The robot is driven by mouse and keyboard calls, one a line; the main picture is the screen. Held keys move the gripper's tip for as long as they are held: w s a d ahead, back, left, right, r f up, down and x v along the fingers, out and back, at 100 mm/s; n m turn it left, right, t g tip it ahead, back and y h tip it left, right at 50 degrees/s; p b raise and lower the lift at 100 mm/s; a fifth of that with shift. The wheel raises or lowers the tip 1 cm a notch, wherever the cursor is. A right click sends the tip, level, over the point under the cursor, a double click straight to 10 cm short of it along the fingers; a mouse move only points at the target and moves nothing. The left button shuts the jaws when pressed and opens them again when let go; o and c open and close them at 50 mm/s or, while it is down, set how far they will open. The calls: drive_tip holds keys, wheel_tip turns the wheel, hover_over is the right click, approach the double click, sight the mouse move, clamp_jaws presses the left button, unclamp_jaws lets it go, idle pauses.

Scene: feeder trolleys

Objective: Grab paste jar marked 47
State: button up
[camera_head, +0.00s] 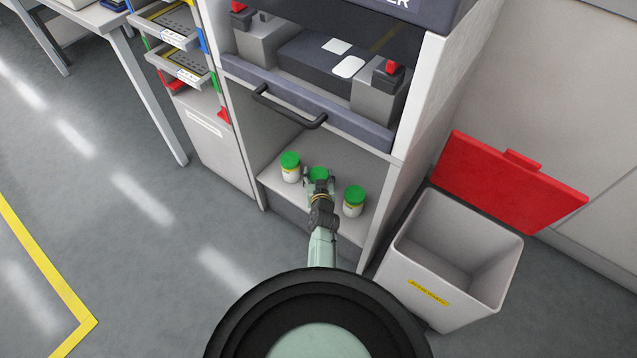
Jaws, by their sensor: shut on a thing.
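Three white jars with green lids stand in a row on the low shelf (268,178) of the grey cabinet. The left jar (290,168) and the right jar (354,201) stand free, each with a yellow band. My gripper (319,182) is shut on the middle jar (319,173), whose green lid shows above the fingers. My gripper and wrist hide most of that jar's body. The numbers on the jars are too small to read, so I cannot tell which one is marked 47.
A dark handle (290,108) and drawer front overhang the shelf. The cabinet's side panel stands close on the right. A grey bin (408,262) with an open red lid (510,182) stands to the right. Open floor lies to the left.

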drive_tip(key=c, duration=0.4)
drive_tip(key=shift+r, duration=0.15)
clamp_jaws()
drive_tip(key=shift+r, duration=0.1)
